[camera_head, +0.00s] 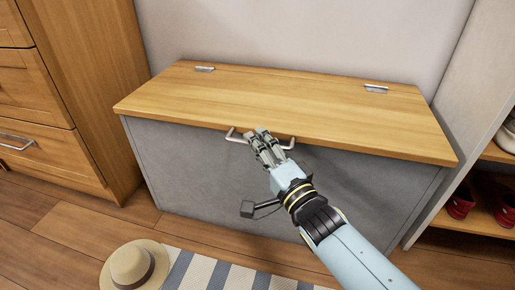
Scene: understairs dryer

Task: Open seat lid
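The seat lid (270,97) is a wooden board lying flat and closed on a grey bench box (190,170). Two metal hinges, a left one (205,69) and a right one (376,89), sit at its back edge. A metal bar handle (233,135) is at the front edge of the lid. My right gripper (262,138) reaches in from the lower right, with its fingertips at the middle of the handle and covering part of it. I cannot tell whether the fingers are closed around the bar. My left gripper is out of view.
A wooden drawer cabinet (75,90) stands close on the left. A shelf unit (478,130) with red shoes (460,205) stands on the right. A straw hat (133,265) and a striped rug (215,272) lie on the floor in front. The lid's top is clear.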

